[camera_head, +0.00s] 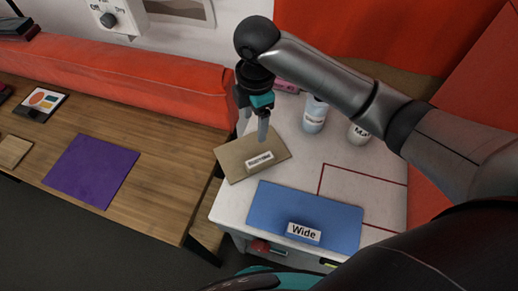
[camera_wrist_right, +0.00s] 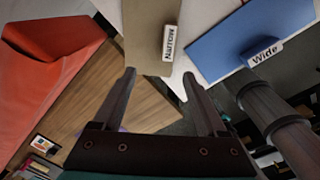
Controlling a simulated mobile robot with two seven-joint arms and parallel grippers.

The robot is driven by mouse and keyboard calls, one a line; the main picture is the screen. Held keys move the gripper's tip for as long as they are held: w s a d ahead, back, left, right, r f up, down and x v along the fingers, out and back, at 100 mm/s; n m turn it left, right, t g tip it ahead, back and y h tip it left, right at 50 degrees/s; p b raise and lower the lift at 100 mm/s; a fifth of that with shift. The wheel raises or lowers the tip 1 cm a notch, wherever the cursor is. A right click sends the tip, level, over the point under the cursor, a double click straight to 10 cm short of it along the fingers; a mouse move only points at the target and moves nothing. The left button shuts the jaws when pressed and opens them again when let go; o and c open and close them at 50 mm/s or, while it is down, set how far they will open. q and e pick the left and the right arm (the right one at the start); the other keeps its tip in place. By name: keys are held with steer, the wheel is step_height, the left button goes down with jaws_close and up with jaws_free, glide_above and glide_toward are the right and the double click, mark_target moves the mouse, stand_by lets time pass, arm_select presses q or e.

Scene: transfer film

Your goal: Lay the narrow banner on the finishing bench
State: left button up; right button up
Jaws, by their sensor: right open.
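The narrow banner (camera_head: 236,153) is a tan sheet with a small white tag. It lies at the left side of a white-topped table (camera_head: 302,160), its left end reaching past the edge. The right wrist view shows it too (camera_wrist_right: 142,35), with its tag reading "Narrow". My right gripper (camera_head: 254,128) is open over the banner's far part, fingers pointing down; in the wrist view the fingertips (camera_wrist_right: 160,74) stand apart with the banner beyond them. I cannot tell whether they touch it. A wooden bench (camera_head: 150,130) stands to the left. My left gripper is not in view.
A blue sheet tagged "Wide" (camera_head: 334,217) lies at the table's near side. Two labelled bottles (camera_head: 314,116) stand at the back. A purple sheet (camera_head: 90,170) lies on the wooden bench, with bare wood right of it. A gap separates bench and table.

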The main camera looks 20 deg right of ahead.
steer(key=s, duration=0.1)
glide_above(260, 160)
steer(key=shift+g, duration=0.3)
steer(key=f, duration=0.9)
steer(key=shift+s+a+b, duration=0.15)
steer(key=shift+a+b, duration=0.2)
steer(key=shift+a, duration=0.05)
steer(key=shift+w+d+f, duration=0.1)
steer(key=shift+d+f, duration=0.1)
steer(key=shift+f, duration=1.4)
steer(key=shift+w+d+f, duration=0.1)
steer(key=shift+d+f, duration=0.05)
steer(key=shift+f, duration=1.4)
steer(key=shift+c, duration=0.2)
jaws_close()
